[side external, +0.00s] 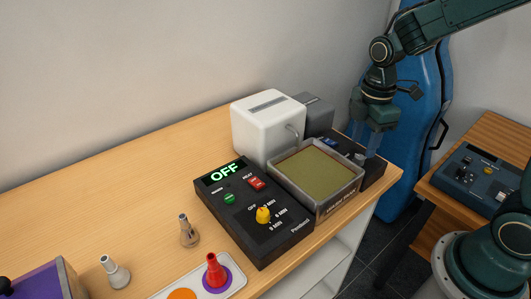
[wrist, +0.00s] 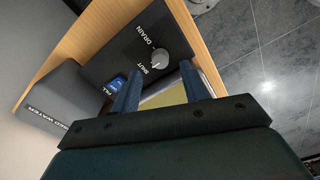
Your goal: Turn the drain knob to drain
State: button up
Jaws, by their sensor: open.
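The drain knob (wrist: 159,58) is a small round grey-white knob on a black panel (wrist: 122,42), beside the printed words DRAIN and SHUT. In the side view the knob (side external: 359,156) shows small on the dark panel behind the tan-filled basin. I cannot tell for sure which word its mark points to. My gripper (side external: 365,137) points down above that panel, its fingers close to the knob. In the wrist view my gripper (wrist: 162,70) is open and empty, with the knob just beyond and between the two fingertips. No contact is visible.
A blue FILL switch (wrist: 118,83) sits on the same panel. The basin (side external: 318,177), a white box (side external: 267,127) and a black control box (side external: 250,212) with a yellow knob stand close by. The table edge is near the panel.

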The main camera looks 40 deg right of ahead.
aim_at(360, 156)
jog(key=shift+f, duration=2)
jog(key=shift+c, duration=0.5)
grip_shut()
